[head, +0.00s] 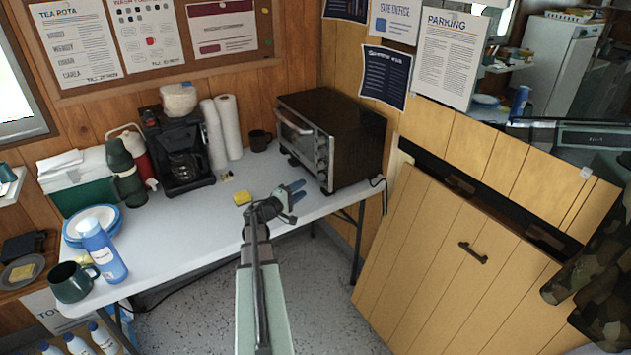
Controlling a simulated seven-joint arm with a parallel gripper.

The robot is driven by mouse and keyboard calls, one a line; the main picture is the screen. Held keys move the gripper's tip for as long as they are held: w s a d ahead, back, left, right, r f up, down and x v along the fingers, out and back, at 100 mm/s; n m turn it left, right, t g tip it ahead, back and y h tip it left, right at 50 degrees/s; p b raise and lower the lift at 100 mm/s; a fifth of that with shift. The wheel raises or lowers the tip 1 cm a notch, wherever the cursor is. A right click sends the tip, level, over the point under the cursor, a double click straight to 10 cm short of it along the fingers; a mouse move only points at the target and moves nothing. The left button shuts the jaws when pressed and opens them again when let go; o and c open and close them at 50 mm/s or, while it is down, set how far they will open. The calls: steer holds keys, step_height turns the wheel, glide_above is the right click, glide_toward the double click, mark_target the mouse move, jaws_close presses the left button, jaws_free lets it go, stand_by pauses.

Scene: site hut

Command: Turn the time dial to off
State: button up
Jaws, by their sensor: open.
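A black toaster oven (350,138) stands at the right end of the white table. Its front, with a glass door and handle (295,124), faces left and toward me. Small dials (322,158) are stacked on the panel at the right end of that front. They are too small to read, so I cannot tell where the time dial points. My gripper (297,201) is open and empty over the table's front edge, in front of the oven and lower in the picture than the dials. It appears apart from them.
The table (205,215) also holds a yellow sponge (242,198), a coffee maker (183,155), paper rolls (228,127), a dark mug (260,140) and a blue bottle (102,250). A wooden hatch panel (450,265) stands right of the table.

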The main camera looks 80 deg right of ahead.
mark_target(317, 178)
steer(key=x, duration=0.8)
steer(key=shift+s+d, duration=0.2)
steer(key=shift+d, duration=0.1)
jaws_close()
